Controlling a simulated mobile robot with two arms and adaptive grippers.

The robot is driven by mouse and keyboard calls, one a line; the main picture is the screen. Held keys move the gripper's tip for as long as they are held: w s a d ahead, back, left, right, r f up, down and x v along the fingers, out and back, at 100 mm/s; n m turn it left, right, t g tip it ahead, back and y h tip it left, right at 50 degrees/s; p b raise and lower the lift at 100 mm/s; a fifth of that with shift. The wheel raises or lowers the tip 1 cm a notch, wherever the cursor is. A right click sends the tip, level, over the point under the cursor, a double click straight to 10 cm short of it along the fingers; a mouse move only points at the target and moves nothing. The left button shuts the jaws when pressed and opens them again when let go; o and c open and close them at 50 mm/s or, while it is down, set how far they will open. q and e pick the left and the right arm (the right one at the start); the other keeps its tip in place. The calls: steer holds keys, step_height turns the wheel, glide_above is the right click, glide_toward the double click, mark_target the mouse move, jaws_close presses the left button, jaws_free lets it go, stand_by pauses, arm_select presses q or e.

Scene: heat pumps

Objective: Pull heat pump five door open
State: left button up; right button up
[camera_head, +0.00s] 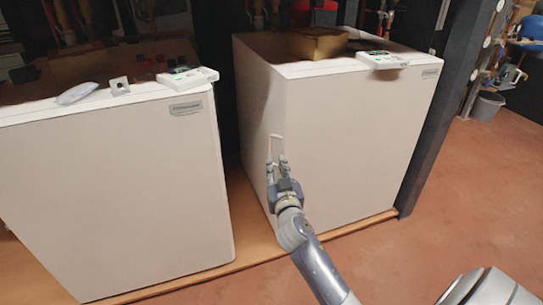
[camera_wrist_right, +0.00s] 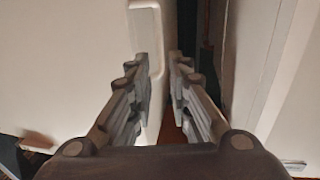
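Two white heat pumps stand side by side in the head view, a left one (camera_head: 120,200) and a right one (camera_head: 350,140). A pale vertical handle (camera_head: 277,137) sits near the left edge of the right pump's front. My right gripper (camera_head: 277,161) is at this handle, its fingers pointing up along it. In the wrist view the handle (camera_wrist_right: 150,30) is between the spread fingers (camera_wrist_right: 158,72), with a gap beside the right finger. The door looks flush with the cabinet in the head view. My left gripper is not in view.
A brown tray (camera_head: 318,43) and a white control panel (camera_head: 382,60) are on top of the right pump. A dark narrow gap separates the pumps. A dark post (camera_head: 440,110) stands to the right. The reddish floor (camera_head: 470,190) in front is open.

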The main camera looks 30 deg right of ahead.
mark_target(271, 147)
steer(key=b+x, duration=0.2)
steer(key=x, duration=0.7)
steer(key=shift+w, duration=0.1)
steer(key=shift+c, duration=0.3)
jaws_close()
